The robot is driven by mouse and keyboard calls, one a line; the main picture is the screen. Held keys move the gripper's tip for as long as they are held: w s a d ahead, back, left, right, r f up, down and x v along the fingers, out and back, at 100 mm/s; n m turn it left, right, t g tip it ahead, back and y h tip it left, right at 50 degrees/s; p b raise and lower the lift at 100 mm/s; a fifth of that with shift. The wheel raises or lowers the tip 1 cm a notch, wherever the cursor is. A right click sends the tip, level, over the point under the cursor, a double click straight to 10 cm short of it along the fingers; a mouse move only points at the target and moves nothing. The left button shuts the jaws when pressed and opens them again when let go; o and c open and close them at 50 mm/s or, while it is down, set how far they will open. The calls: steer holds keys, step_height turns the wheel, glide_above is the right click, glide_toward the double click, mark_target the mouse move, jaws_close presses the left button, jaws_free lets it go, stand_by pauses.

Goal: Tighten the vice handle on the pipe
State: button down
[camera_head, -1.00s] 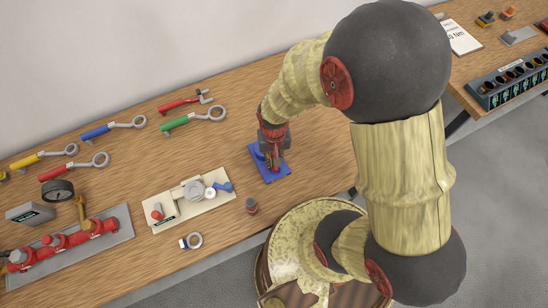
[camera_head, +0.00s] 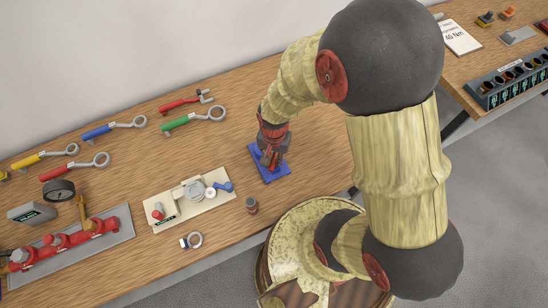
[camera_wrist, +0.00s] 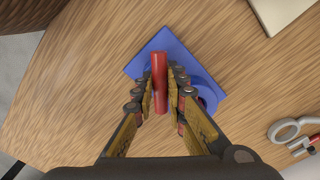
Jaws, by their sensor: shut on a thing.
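The blue vice (camera_head: 283,174) sits on the wooden bench, below my arm in the head view. It also shows in the wrist view (camera_wrist: 151,48) as a blue plate with a rounded blue part at its right. A red handle bar (camera_wrist: 160,87) stands out over the vice, between my fingers. My gripper (camera_head: 271,159) is right above the vice, with its fingertips shut on the red bar in the wrist view (camera_wrist: 162,78). My gripper hides much of the vice in the head view. I cannot make out a pipe in the vice.
Several coloured wrenches (camera_head: 195,119) lie towards the back. Bench right of the vice is clear.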

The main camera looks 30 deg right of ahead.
steer(key=shift+m, duration=1)
steer(key=shift+m, duration=1.7)
steer(key=shift+m+p, duration=0.4)
steer(key=shift+m, duration=1.3)
